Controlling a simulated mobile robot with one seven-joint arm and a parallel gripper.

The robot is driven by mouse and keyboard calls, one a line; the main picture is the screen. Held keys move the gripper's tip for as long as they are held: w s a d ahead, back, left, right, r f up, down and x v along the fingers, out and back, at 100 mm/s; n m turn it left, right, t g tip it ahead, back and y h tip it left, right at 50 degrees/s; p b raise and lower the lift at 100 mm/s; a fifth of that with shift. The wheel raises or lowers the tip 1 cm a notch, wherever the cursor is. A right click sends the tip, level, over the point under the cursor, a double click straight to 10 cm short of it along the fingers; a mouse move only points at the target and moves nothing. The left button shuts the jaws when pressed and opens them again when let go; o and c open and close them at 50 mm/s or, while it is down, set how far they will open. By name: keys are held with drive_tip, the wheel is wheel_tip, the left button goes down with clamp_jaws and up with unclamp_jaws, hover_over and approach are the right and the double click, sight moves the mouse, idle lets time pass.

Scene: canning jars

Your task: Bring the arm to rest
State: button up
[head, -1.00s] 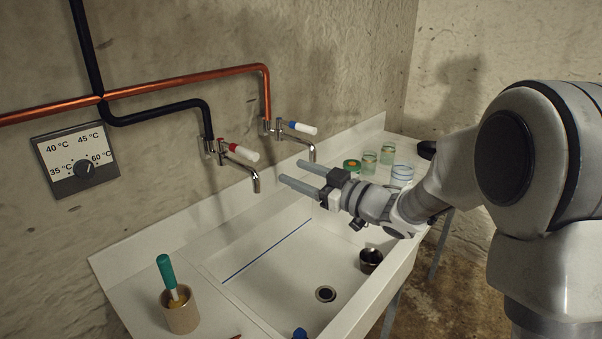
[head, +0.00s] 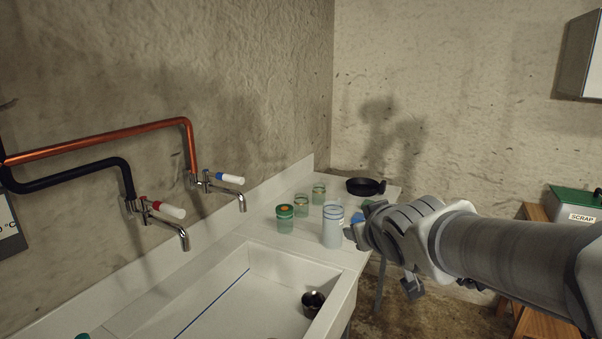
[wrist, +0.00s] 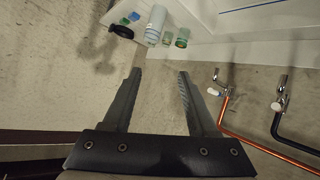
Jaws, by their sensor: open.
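My gripper (wrist: 158,73) is open in the wrist view, with its two dark fingers apart and nothing between them. In the head view my arm reaches in from the right edge, and its wrist end is beside the front edge of the counter, right of the sink. The gripper fingers are hidden behind the wrist there. In the wrist view the counter items lie beyond the fingertips, apart from them.
A white sink (head: 225,307) sits below two taps (head: 160,215). On the counter stand a green-lidded jar (head: 285,217), two more glass jars (head: 302,206), a pale blue-white cylinder (head: 332,230) and a black pan (head: 362,186). A scrap bin (head: 575,207) stands at right.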

drive_tip(key=s+d+f+m+g, duration=0.1)
drive_tip(key=s+f+g, duration=0.2)
drive_tip(key=s, duration=0.8)
drive_tip(key=s+d+f+m+g, duration=0.1)
drive_tip(key=s+f+m+g, duration=0.1)
drive_tip(key=s, duration=0.8)
drive_tip(key=shift+s+d+f+g+h, duration=0.3)
drive_tip(key=shift+s+d+f+g, duration=0.1)
drive_tip(key=shift+f+g, duration=0.4)
